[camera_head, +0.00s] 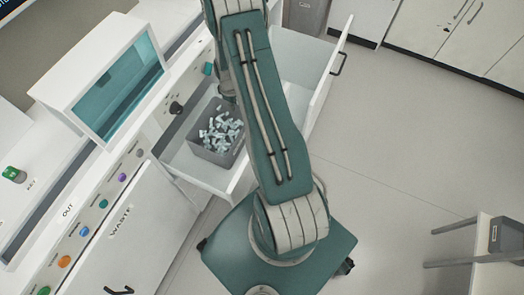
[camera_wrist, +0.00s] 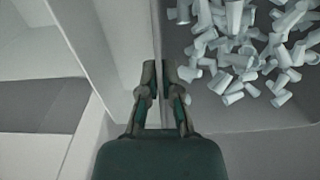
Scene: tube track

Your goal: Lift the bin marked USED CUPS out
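A grey open-topped bin (camera_head: 222,158) full of pale used cups stands in a white pulled-out drawer (camera_head: 205,172). No marking can be read on it. My gripper (camera_wrist: 159,72) has its two fingers close together on either side of the bin's thin wall, which runs up between them in the wrist view. The fingers look shut on this rim. In the wrist view the bin's inside (camera_wrist: 215,110) and the heap of cups (camera_wrist: 245,50) lie to the right of the fingers. In the head view my gripper is at the bin's far edge, its fingertips mostly hidden.
A white machine with a teal window (camera_head: 120,90) and a panel marked WASTE (camera_head: 130,215) stand at left. Another open white drawer (camera_head: 325,85) is behind my arm at right. A small table (camera_head: 490,265) stands lower right. The floor (camera_head: 400,150) at right is clear.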

